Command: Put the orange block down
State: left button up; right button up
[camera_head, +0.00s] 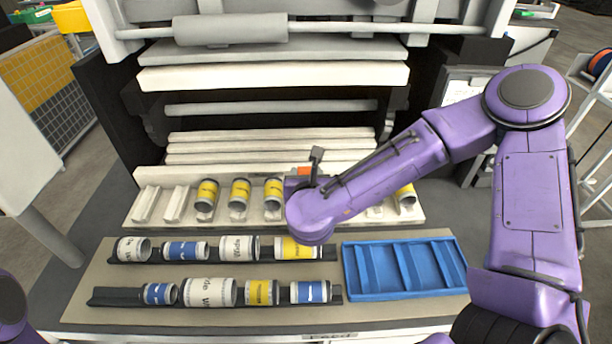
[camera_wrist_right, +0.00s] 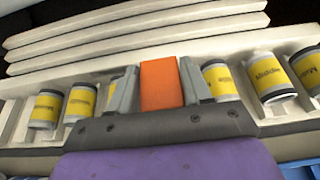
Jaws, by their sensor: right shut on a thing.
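The orange block (camera_wrist_right: 160,84) stands between the two grey fingers of my right gripper (camera_wrist_right: 156,78) in the right wrist view. The right gripper is shut on it. In the head view the orange block (camera_head: 304,171) shows only as a small patch. My right gripper (camera_head: 302,181) is there over the white slotted rack (camera_head: 148,205), largely hidden by my purple wrist. I cannot tell whether the block touches the rack. My left gripper is outside the view; only a bit of my left arm shows at the lower left corner.
Yellow-banded cylinders (camera_head: 207,193) sit in the white rack on both sides of the gripper. Two black rails (camera_head: 109,251) hold yellow, blue and white cylinders in front. An empty blue tray (camera_head: 405,297) lies at front right. White bars (camera_head: 270,147) rise behind the rack.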

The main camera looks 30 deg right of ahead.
jog(key=w+f, duration=0.1)
jog(key=w+d+f, duration=0.1)
jog(key=w+f, duration=0.1)
jog(key=f, duration=0.1)
jog(key=shift+d+p, duration=0.3)
jog(key=shift+p, duration=0.05)
notch_tip(320, 180, down, 4)
jog(key=shift+w+r, duration=0.1)
jog(key=shift+r, duration=0.15)
jog(key=shift+f, duration=0.1)
jog(key=shift+f, duration=0.2)
jog(key=o, duration=1.1)
jog(key=shift+r, duration=0.1)
